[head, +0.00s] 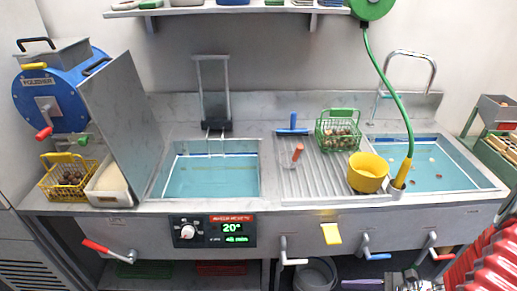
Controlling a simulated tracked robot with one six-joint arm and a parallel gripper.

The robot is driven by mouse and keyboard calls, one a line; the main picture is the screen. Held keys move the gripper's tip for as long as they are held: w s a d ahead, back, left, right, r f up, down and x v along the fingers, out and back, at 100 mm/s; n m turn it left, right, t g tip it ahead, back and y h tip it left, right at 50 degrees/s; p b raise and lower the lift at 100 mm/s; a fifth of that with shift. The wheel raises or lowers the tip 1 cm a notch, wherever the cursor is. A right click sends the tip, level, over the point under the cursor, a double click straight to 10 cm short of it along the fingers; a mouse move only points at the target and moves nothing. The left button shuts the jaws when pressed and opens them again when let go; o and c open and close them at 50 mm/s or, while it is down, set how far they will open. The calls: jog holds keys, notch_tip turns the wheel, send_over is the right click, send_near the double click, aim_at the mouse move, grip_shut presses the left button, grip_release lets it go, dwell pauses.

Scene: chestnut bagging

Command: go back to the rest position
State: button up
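My gripper does not show in the head view, so I cannot see its state or where it is. A long steel counter (270,199) with two water basins fills the middle of the view. A green wire basket (338,131) of chestnuts stands on the ribbed drainboard (325,180). A yellow pot (367,172) stands to its right, near the right basin. A yellow wire basket (68,178) of chestnuts stands at the counter's left end, below a blue drum machine (50,102).
A tall metal panel (122,125) rises left of the left basin (212,176). A green hose (391,85) hangs to a yellow nozzle (402,174) by the right basin (430,172). Lever handles stick out along the counter front. A red ribbed object (490,262) fills the lower right corner.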

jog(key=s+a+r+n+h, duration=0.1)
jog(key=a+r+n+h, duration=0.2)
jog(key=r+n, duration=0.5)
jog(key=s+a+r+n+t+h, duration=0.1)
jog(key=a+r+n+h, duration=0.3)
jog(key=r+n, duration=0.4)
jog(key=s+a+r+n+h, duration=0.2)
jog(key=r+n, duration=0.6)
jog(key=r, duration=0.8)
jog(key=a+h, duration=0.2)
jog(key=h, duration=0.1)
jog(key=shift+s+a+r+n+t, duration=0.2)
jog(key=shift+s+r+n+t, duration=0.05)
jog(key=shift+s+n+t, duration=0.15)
